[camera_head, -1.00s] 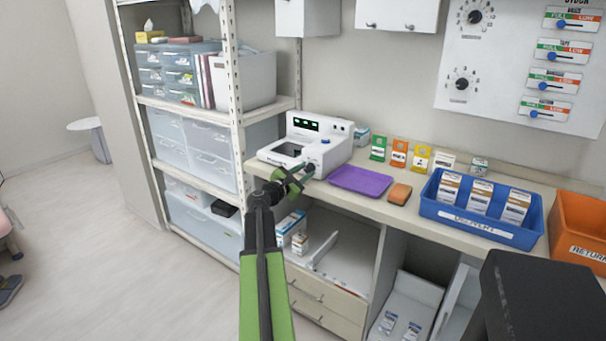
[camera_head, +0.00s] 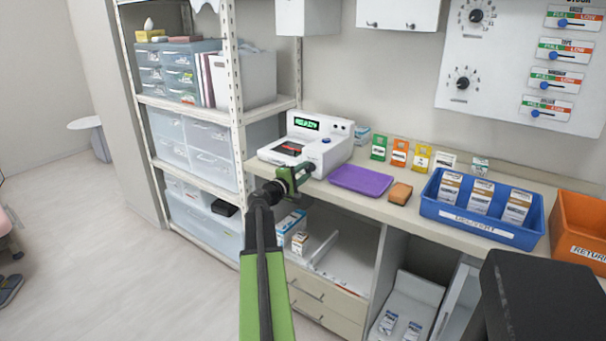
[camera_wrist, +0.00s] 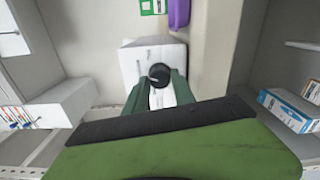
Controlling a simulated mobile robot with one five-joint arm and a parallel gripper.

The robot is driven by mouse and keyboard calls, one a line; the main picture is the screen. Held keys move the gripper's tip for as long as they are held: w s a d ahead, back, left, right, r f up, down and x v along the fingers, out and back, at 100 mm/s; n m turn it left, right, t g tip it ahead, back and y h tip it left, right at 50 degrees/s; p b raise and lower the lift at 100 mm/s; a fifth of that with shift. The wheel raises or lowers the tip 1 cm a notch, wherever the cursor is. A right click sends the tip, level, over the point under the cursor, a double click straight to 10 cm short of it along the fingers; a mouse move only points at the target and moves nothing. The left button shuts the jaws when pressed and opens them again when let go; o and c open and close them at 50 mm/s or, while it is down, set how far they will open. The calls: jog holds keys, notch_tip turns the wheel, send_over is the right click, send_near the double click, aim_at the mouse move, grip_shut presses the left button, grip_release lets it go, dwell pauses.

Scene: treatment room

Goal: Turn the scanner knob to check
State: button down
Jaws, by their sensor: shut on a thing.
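The scanner (camera_head: 318,142) is a white box on the counter's left end, with a lit green display (camera_head: 306,123) and a dark reading bay that shows some red. Its black knob (camera_wrist: 159,74) shows in the wrist view on the scanner's white front (camera_wrist: 150,54), between my fingers. My gripper (camera_head: 303,173) is at the scanner's front face, and it also shows in the wrist view (camera_wrist: 160,88), shut on the knob. The knob's markings cannot be read, and in the head view my gripper hides it.
A purple tray (camera_head: 361,180) and a brown block (camera_head: 400,193) lie right of the scanner. Several small coloured boxes stand behind. A blue bin (camera_head: 481,232) and an orange bin (camera_head: 583,226) stand further right. A shelf rack (camera_head: 192,104) stands close on the left.

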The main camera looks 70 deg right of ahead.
jog(key=shift+w+r+m, duration=0.1)
jog(key=shift+w+m, duration=0.1)
jog(key=shift+m, duration=0.4)
jog(key=c, duration=1)
grip_release()
jog(key=shift+c, duration=0.2)
jog(key=shift+s, duration=0.1)
jog(key=shift+m, duration=0.3)
jog(key=v, duration=1.7)
jog(key=shift+a, duration=0.2)
